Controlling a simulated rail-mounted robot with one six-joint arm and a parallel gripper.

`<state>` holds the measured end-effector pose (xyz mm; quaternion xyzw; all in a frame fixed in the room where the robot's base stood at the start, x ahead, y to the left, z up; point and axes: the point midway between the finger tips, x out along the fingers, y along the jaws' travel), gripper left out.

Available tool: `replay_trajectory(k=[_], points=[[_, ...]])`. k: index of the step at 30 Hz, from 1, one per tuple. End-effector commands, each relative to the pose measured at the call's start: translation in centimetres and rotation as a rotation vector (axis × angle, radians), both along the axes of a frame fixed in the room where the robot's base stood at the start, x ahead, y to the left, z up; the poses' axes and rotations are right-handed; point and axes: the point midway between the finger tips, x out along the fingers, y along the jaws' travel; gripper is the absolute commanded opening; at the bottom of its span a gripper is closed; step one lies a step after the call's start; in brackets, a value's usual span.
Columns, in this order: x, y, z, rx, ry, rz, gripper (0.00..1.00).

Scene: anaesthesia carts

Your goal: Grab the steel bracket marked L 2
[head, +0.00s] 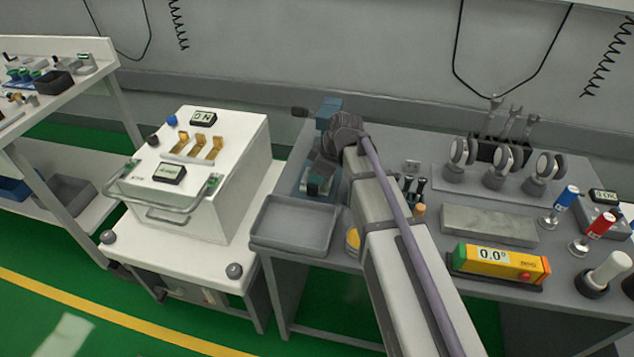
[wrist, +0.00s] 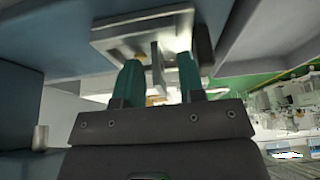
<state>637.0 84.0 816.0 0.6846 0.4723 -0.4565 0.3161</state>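My gripper (wrist: 160,72) shows in the wrist view with two teal fingers spread apart. A shiny steel piece (wrist: 112,33), which looks like a bracket, has a flat plate beyond the fingertips. A thin upright web of it stands between the fingers, with a gap visible on each side. No L 2 mark is legible on it. In the head view my gripper (head: 317,183) is low beside a blue fixture (head: 328,108) at the back left of the grey bench. My own arm hides most of that spot, and the bracket cannot be made out there.
A grey tray (head: 262,244) lies at the bench's left front. A white cart (head: 243,160) with brass levers stands to the left. A grey block (head: 490,225), a yellow level (head: 495,263) and several gauges (head: 497,170) occupy the bench's right. Blue surfaces close in around the gripper in the wrist view.

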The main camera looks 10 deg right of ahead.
Motion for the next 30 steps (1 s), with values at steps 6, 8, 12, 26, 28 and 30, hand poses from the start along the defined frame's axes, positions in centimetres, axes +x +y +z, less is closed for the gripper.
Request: replay_trajectory(k=[6, 8, 12, 26, 28, 30], points=[[0.0, 0.0, 0.1, 0.000, 0.000, 0.000, 0.18], [0.0, 0.0, 0.1, 0.000, 0.000, 0.000, 0.12], [0.0, 0.0, 0.1, 0.000, 0.000, 0.000, 0.00], [0.0, 0.0, 0.3, 0.000, 0.000, 0.000, 0.00], [0.0, 0.0, 0.7, 0.000, 0.000, 0.000, 0.00], [0.0, 0.0, 1.3, 0.000, 0.000, 0.000, 0.00]])
